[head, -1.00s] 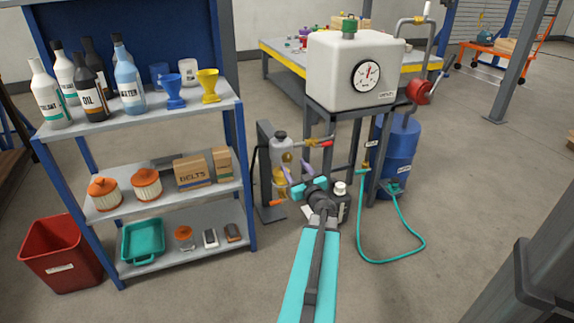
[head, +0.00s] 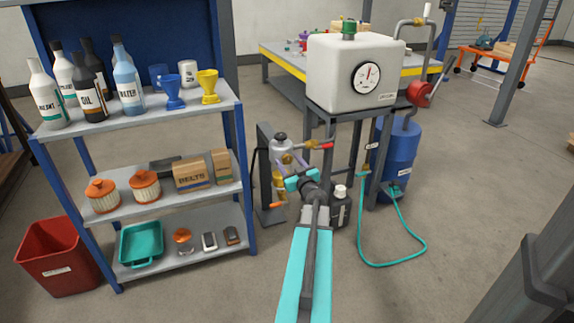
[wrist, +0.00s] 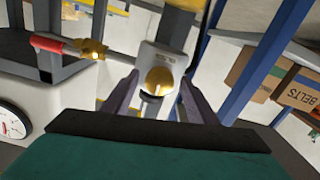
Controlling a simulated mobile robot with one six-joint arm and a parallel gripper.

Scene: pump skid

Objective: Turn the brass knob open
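The brass knob (wrist: 159,80) is a rounded yellow piece on the front of a pale grey body (wrist: 163,57) in the wrist view. My gripper (wrist: 158,84) is open, with one finger to the left of the knob and one to the right. I see a gap between the knob and each finger; whether the tips reach its depth is unclear. In the head view, my gripper (head: 293,160) is at the pale body with a dark cap (head: 281,146), and the knob there is small and partly covered by the gripper.
A brass valve with a red handle (wrist: 48,43) sticks out left of the knob. A white tank with a gauge (head: 352,72) stands on a dark frame at right. A shelf with boxes (head: 191,175) is at left. A teal hose (head: 412,238) lies on the floor.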

